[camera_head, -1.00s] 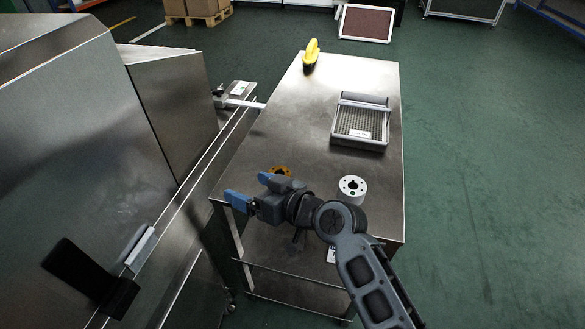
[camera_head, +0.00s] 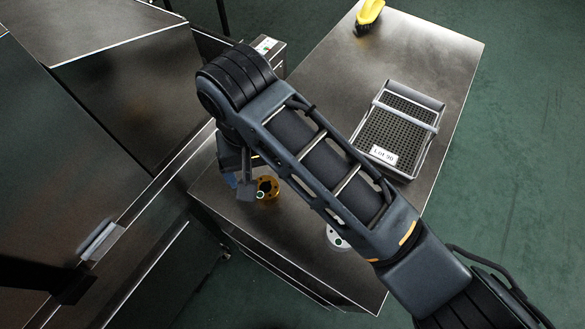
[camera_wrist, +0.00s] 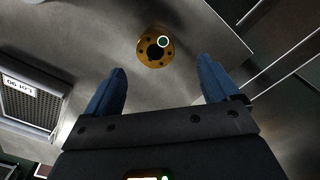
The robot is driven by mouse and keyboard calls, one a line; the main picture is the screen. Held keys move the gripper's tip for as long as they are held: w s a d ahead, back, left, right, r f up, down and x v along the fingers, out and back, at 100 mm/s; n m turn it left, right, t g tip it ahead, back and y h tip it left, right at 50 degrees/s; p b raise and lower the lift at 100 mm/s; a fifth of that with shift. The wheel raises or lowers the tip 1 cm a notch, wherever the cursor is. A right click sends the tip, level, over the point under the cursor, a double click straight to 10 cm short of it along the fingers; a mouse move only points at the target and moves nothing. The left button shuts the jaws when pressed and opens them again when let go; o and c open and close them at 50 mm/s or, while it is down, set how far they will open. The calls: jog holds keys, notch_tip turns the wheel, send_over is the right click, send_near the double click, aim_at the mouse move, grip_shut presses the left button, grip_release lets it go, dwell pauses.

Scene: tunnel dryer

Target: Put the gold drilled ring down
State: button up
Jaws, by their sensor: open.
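The gold drilled ring (camera_head: 266,188) stands on the steel table (camera_head: 300,245) near its left edge, beside my gripper in the head view. In the wrist view the gold drilled ring (camera_wrist: 155,47) lies beyond the fingertips, with its dark bore, small holes and a green-white round mark showing. My gripper (camera_wrist: 160,78) is open, its two blue fingers wide apart with nothing between them. In the head view my gripper (camera_head: 238,182) is partly hidden by my arm.
A silver drilled ring (camera_head: 337,237) stands on the table, partly behind my arm. A yellow-handled brush (camera_head: 369,14) is at the far end. The dryer housing (camera_head: 120,100) stands left of the table.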

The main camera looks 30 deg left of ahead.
aim_at(266, 187)
jog(key=f, duration=0.2)
jog(key=shift+w+d+f, duration=0.1)
jog(key=shift+d+f, duration=0.15)
jog(key=shift+f, duration=0.1)
notch_tip(266, 187, down, 5)
jog(key=shift+w+d+r, duration=0.1)
grip_shut()
dwell(0.7)
